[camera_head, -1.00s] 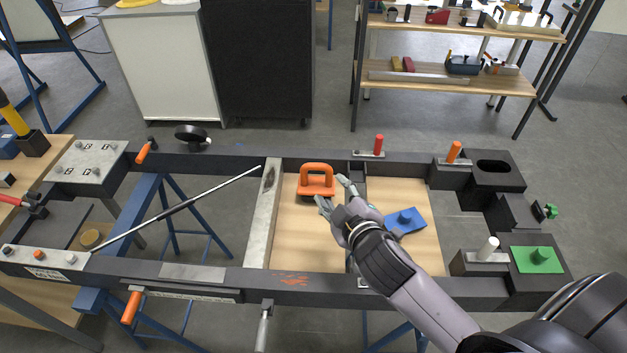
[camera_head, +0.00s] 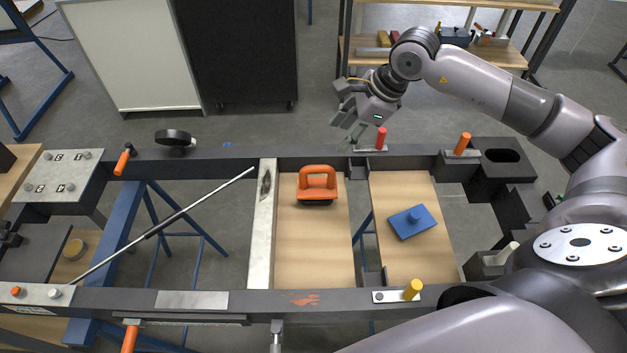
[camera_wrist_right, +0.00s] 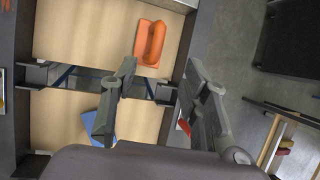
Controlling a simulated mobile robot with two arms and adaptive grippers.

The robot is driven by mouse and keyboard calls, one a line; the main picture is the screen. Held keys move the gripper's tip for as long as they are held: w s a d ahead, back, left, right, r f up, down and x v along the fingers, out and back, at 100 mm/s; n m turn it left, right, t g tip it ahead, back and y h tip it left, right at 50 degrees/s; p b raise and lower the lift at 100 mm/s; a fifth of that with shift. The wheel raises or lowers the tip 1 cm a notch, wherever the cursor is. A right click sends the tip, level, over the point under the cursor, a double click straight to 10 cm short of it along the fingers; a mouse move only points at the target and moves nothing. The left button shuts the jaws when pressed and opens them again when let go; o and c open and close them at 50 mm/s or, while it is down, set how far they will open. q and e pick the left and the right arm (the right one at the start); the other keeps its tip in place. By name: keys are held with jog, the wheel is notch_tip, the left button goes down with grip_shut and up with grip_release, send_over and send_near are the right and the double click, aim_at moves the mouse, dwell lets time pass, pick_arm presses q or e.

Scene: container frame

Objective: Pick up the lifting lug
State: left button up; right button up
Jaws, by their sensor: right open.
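An orange lug with an arched handle (camera_head: 318,178) stands on the left wooden panel (camera_head: 312,240) inside the dark frame. It also shows in the right wrist view (camera_wrist_right: 152,42), ahead between the finger lines. My right gripper (camera_head: 350,118) is above the frame's far rail, to the right of and beyond the orange lug. It is open, empty and clear of the lug. In the wrist view its two fingers (camera_wrist_right: 160,75) are spread apart. My left gripper is not in view.
A red peg (camera_head: 381,139) and an orange peg (camera_head: 462,144) rise from the far rail. A yellow peg (camera_head: 412,290) stands on the near rail. A long thin rod (camera_head: 165,222) lies across the left opening.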

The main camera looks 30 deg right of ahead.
jog(key=p, duration=0.3)
send_near(318, 166)
jog(key=x, duration=0.5)
jog(key=shift+a, duration=0.2)
jog(key=p+x, duration=0.1)
jog(key=x, duration=0.1)
jog(key=p+x, duration=0.1)
jog(key=x, duration=0.1)
jog(key=shift+s+f+p, duration=0.1)
jog(key=shift+f+p, duration=0.2)
jog(key=shift+f, duration=0.15)
jog(key=shift+w+f, duration=0.2)
jog(key=shift+f, duration=0.35)
jog(key=shift+c, duration=0.6)
grip_shut()
jog(key=shift+w+r, duration=0.15)
jog(key=shift+r, duration=0.05)
